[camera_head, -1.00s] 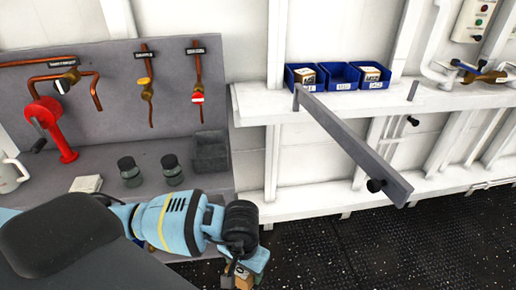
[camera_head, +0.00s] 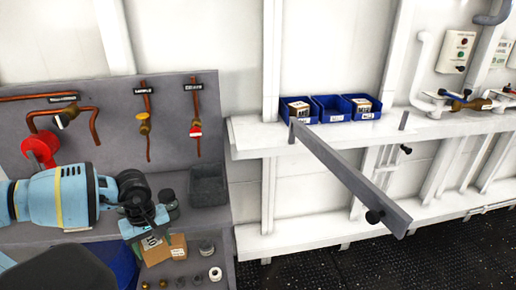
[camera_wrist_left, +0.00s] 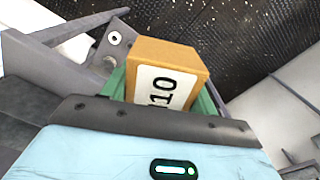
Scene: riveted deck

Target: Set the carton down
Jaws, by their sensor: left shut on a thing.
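My left gripper (camera_head: 146,222) is shut on a small brown carton (camera_head: 152,242) with a white label. In the left wrist view the carton (camera_wrist_left: 165,75) sits between the green fingers (camera_wrist_left: 206,106), its label reading "10". In the head view the gripper points down in front of the grey bench, and brown cardboard shows around the label; I cannot tell if all of it is the held carton. Three blue bins stand on the white shelf: the left bin (camera_head: 300,119) and right bin (camera_head: 362,114) each hold a carton, and the middle bin (camera_head: 333,116) looks empty. My right gripper is out of view.
A grey bar (camera_head: 350,175) juts out from the white shelf (camera_head: 258,135) in front of the bins. A grey open box (camera_head: 208,185) and dark jars stand on the bench. Small metal parts (camera_head: 207,248) lie lower down. Red and copper pipework lines the back panel.

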